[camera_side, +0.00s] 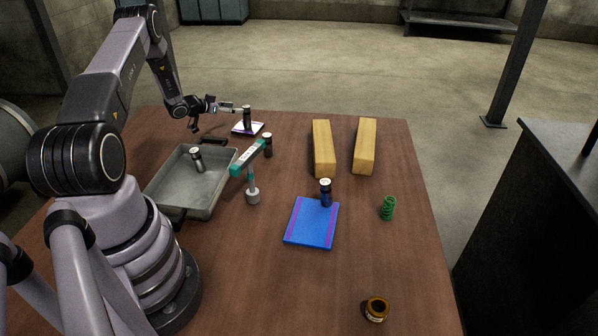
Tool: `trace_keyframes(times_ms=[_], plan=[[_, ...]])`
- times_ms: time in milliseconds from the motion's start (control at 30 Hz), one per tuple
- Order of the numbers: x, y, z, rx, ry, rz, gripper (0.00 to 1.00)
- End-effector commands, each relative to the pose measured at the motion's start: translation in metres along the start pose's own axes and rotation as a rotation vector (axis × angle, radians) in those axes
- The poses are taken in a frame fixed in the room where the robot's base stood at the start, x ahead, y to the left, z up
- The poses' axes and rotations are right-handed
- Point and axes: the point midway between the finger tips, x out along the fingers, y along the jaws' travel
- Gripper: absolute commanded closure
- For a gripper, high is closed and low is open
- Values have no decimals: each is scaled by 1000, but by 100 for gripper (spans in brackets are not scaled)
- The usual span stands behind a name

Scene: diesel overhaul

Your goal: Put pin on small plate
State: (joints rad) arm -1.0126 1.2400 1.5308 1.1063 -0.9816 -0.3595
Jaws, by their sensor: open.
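The small plate (257,129), pale with a purple edge, lies at the far end of the table. A dark upright cylinder with a light top, which looks like a pin (247,119), stands on it. My gripper (235,108) is level with the pin's upper part, reaching in from the left. It is open; whether its fingers are around the pin or touching it is too small to tell. Similar dark cylinders stand by the teal-and-white bar (268,149), in the grey tray (197,163), and at the far edge of a blue plate (326,197).
The grey tray (160,197) sits near my base. The teal-and-white bar (247,158), a grey-and-teal part (253,194) and two wooden blocks (323,148) occupy the middle. The blue plate (311,225), green spring (388,208) and brown ring (376,309) are nearer. The right front is mostly clear.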

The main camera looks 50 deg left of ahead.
Motion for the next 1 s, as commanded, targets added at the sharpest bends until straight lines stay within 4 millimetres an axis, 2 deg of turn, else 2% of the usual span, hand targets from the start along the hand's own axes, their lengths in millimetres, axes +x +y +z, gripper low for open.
trace_keyframes(times_ms=[33, 167, 267, 367, 433, 500, 567, 600, 667, 700, 767, 800, 867, 900, 967, 1000], plan=[[-8, -1, 0, -1, 0, -2, 45], [-19, 0, -4, 6, -3, -4, 45], [-19, 4, -30, 36, -25, -28, 45], [-18, 16, -83, 94, -73, -82, 45], [-22, 33, -129, 135, -116, -133, 45], [-33, 58, -174, 163, -161, -185, 45], [-48, 83, -207, 178, -196, -222, 45], [-61, 102, -227, 183, -219, -244, 45], [-83, 131, -251, 184, -253, -270, 45], [-101, 151, -265, 181, -275, -282, 45], [-129, 182, -280, 171, -309, -292, 45], [-149, 204, -286, 162, -333, -293, 45], [-182, 235, -290, 144, -368, -285, 45], [-205, 255, -289, 133, -394, -273, 45], [-240, 284, -284, 113, -434, -246, 45], [-264, 303, -277, 100, -461, -221, 45]])
